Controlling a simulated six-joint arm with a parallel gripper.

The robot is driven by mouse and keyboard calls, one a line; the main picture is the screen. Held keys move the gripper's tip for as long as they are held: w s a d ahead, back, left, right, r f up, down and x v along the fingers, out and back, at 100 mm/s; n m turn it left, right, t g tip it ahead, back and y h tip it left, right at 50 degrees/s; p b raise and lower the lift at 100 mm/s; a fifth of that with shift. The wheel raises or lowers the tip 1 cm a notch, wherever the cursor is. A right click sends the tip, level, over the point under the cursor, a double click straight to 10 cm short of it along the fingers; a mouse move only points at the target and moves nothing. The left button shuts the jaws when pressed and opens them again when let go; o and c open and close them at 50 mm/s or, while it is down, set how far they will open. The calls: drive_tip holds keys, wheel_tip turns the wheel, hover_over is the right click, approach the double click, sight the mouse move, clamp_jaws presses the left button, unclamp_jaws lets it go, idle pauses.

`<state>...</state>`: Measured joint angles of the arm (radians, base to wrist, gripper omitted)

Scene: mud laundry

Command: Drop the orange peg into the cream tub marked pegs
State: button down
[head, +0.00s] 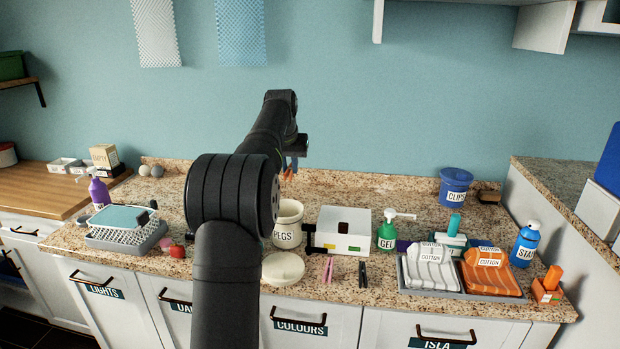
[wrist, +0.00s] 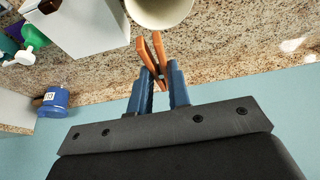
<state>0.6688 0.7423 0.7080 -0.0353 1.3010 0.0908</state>
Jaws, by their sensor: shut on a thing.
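The orange peg (wrist: 158,49) is pinched between the blue fingers of my gripper (wrist: 161,78) in the wrist view. In the head view my gripper (head: 291,168) is up behind the tub, partly hidden by my arm, with a bit of orange at its tip. The cream tub marked PEGS (head: 287,225) stands upright on the granite counter. Its rim (wrist: 160,25) shows at the top of the wrist view, just beyond the peg's end. The peg appears outside the tub's opening. The tub's inside is mostly hidden.
A cream lid (head: 284,268) lies in front of the tub. A white box (head: 342,231) stands close at its right, then a green GEL bottle (head: 387,232). A pink peg (head: 328,270) and a dark peg (head: 363,274) lie in front. A blue CLIPS tub (head: 455,187) stands back right.

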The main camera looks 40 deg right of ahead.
drive_tip(key=shift+w+f, duration=0.1)
drive_tip(key=shift+f, duration=2.85)
drive_tip(key=c, duration=1.3)
unclamp_jaws()
drive_tip(key=shift+r, duration=0.15)
drive_tip(key=v, duration=1.7)
drive_tip(key=shift+a, duration=0.2)
